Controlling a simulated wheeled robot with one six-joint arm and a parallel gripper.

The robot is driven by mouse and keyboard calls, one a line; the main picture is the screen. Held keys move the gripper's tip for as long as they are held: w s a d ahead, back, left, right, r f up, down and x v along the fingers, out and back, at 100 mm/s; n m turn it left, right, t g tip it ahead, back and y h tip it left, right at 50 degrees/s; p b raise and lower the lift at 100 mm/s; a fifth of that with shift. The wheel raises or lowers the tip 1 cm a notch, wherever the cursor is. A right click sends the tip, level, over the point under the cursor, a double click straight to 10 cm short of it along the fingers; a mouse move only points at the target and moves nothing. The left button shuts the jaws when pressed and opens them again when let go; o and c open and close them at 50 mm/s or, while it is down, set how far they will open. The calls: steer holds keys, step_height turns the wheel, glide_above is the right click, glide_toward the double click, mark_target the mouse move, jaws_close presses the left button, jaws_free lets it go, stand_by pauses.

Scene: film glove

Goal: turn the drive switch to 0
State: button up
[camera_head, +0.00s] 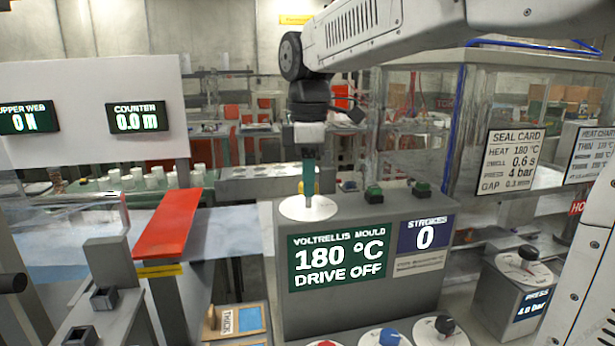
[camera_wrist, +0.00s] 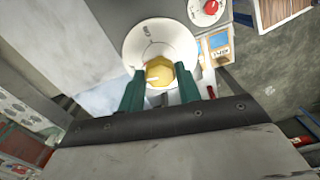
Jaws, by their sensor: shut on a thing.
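The drive switch is a yellow knob (camera_head: 308,188) on a round white dial (camera_head: 308,209) on top of the grey mould console. The knob (camera_wrist: 159,72) also shows in the wrist view, over its white dial (camera_wrist: 140,38). My gripper (camera_head: 309,172) points straight down at it, and its green fingers (camera_wrist: 160,84) are shut on the knob, one on each side. The console display (camera_head: 338,262) reads VOLTRELLIS MOULD, 180 °C, DRIVE OFF. The dial's markings are too small to read, and my fingers hide part of it.
A STROKES display (camera_head: 426,236) reads 0. Red, blue (camera_head: 389,338) and black knobs sit along the front below. A black PRESS knob (camera_head: 528,256) is at right. A red bar (camera_head: 168,222) lies left.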

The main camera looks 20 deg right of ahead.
steer(key=shift+n, duration=0.9)
steer(key=shift+r, duration=0.1)
steer(key=o, duration=1)
steer(key=shift+c, duration=0.2)
step_height(320, 180, up, 8)
steer(key=shift+f, duration=0.15)
